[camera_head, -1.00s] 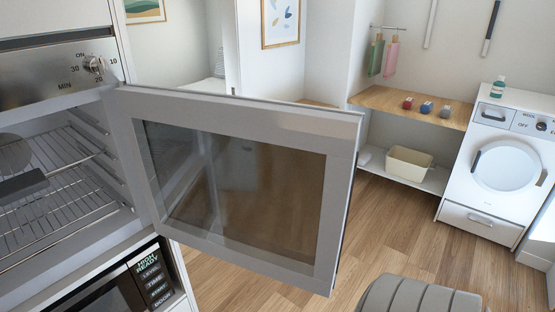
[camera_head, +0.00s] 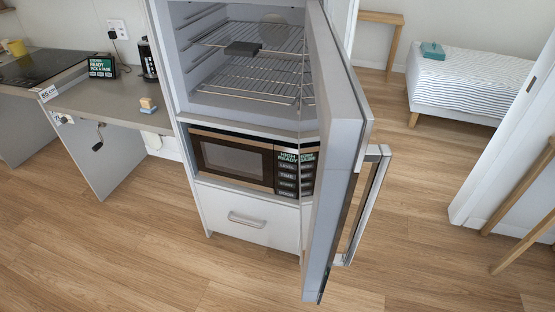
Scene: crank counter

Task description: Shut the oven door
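The oven door (camera_head: 334,120) stands wide open, hinged on the right side of the oven and swung out toward me. I see it nearly edge-on, with its bar handle (camera_head: 366,200) on its right, outer face. The oven cavity (camera_head: 205,62) is open to view, with wire racks (camera_head: 250,75) and a dark flat item (camera_head: 243,48) on the upper rack. Neither of my grippers shows in this view.
Below the oven are a microwave (camera_head: 232,160) and a drawer (camera_head: 245,218). A counter (camera_head: 100,97) with a hob and a crank stands at left. A bed (camera_head: 475,95) and a wooden table leg (camera_head: 520,190) are at right. The wooden floor in front is clear.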

